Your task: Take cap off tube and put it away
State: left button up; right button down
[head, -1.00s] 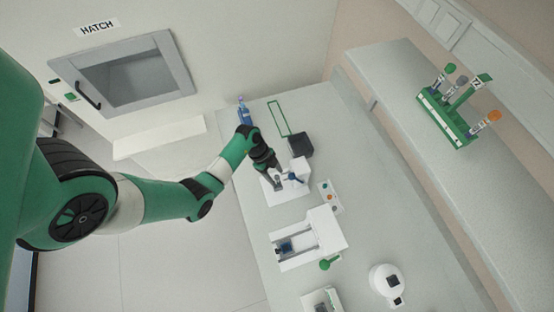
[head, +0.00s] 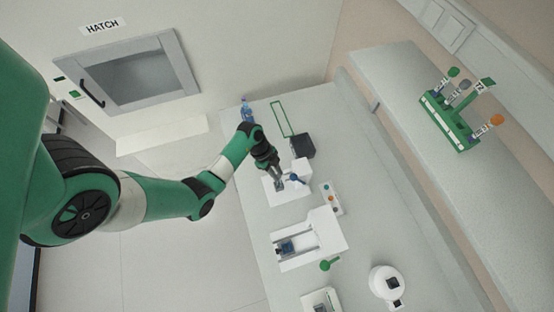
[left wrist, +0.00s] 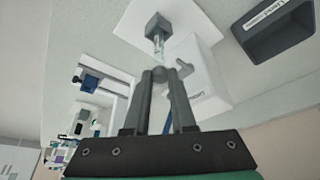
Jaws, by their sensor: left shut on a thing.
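My left gripper (head: 279,179) is over a white station (head: 284,194) on the bench. In the left wrist view the left gripper (left wrist: 159,73) is shut on a small grey rounded cap (left wrist: 158,72), mostly hidden between the fingertips. A clear tube (left wrist: 157,45) with a printed label runs from the cap to a dark grey holder block (left wrist: 157,24) on the white base. Cap and tube are in line; I cannot tell if they are joined. A dark open bin (head: 302,146) stands just behind the station; it also shows in the wrist view (left wrist: 272,45). My right gripper is not in view.
A second white device (head: 325,225), a green knob-like item (head: 326,265) and a round white device (head: 385,281) sit nearer on the bench. A blue bottle (head: 247,112) stands at the back.

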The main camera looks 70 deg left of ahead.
pick_arm(q)
notch_tip(320, 180, up, 2)
jog(key=shift+r, duration=0.2)
jog(key=s+d+r+p, duration=0.3)
jog(key=s+d+r, duration=0.2)
jog(key=s+r, duration=0.4)
jog(key=s, duration=0.4)
jog(key=shift+d+r+p, duration=0.15)
jog(key=shift+p, duration=0.2)
